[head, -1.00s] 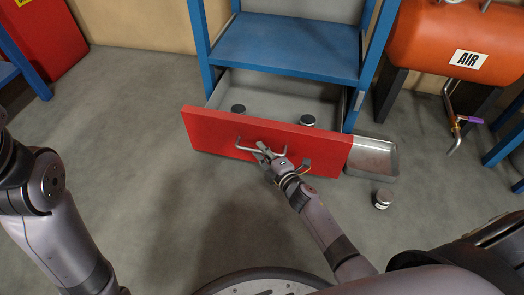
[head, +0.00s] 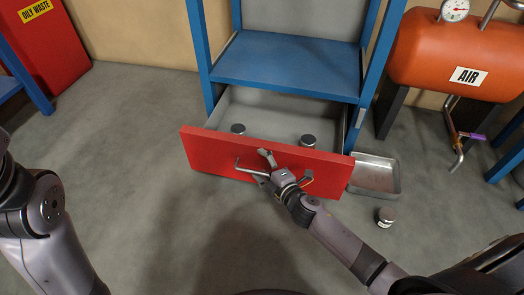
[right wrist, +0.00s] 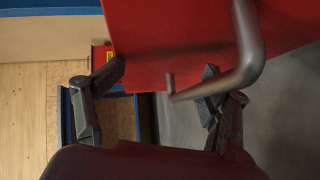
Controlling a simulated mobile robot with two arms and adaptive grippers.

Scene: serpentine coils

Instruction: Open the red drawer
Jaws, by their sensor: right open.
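The red drawer (head: 215,150) is pulled out from the bottom of the blue cabinet, and its grey inside shows. Its bar handle (head: 238,165) is on the red front. My right gripper (head: 264,165) is at the handle, with its fingers spread. In the right wrist view the handle (right wrist: 245,50) passes near the right-hand finger, and the red front (right wrist: 175,40) is ahead; the open fingers (right wrist: 160,90) do not close on the bar. My left arm shows at the left edge of the head view, but its gripper is out of view.
Two small lidded jars, one left (head: 238,129) and one right (head: 308,140), are in the drawer. A metal tray (head: 375,175) and another jar (head: 386,216) are on the floor to the right. An orange air tank (head: 445,60) stands beyond. The floor at left is clear.

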